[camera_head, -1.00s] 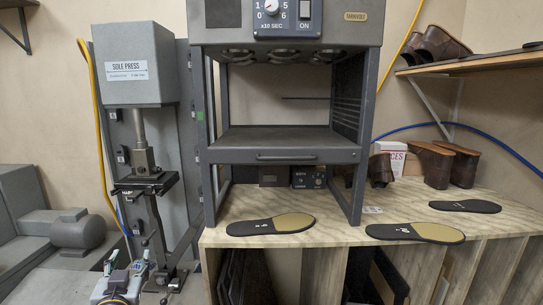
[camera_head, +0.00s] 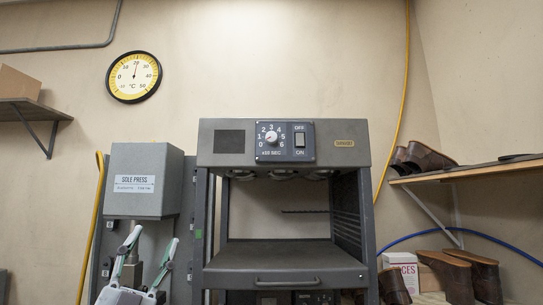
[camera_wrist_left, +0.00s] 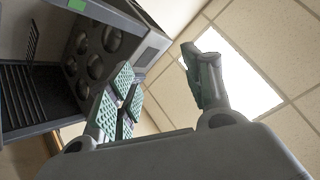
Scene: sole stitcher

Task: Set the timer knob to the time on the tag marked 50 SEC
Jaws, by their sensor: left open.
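The white timer knob (camera_head: 271,137) is on a dark panel on the front of the grey oven-like machine (camera_head: 222,158). Its dial is numbered 0 to 6 and marked x10 SEC; the pointer's exact setting is too small to read. My left gripper (camera_head: 150,250) is open and empty at the lower left, in front of the sole press, well below and left of the knob. Its spread fingers with green pads also show in the left wrist view (camera_wrist_left: 160,92). I see no tag reading 50 SEC. My right gripper is out of view.
An OFF/ON rocker switch (camera_head: 299,140) sits right beside the knob. The sole press (camera_head: 140,190) stands left of the machine. A shelf with shoes (camera_head: 430,175) is at the right. A round thermometer (camera_head: 134,77) hangs on the wall. The space above the machine is clear.

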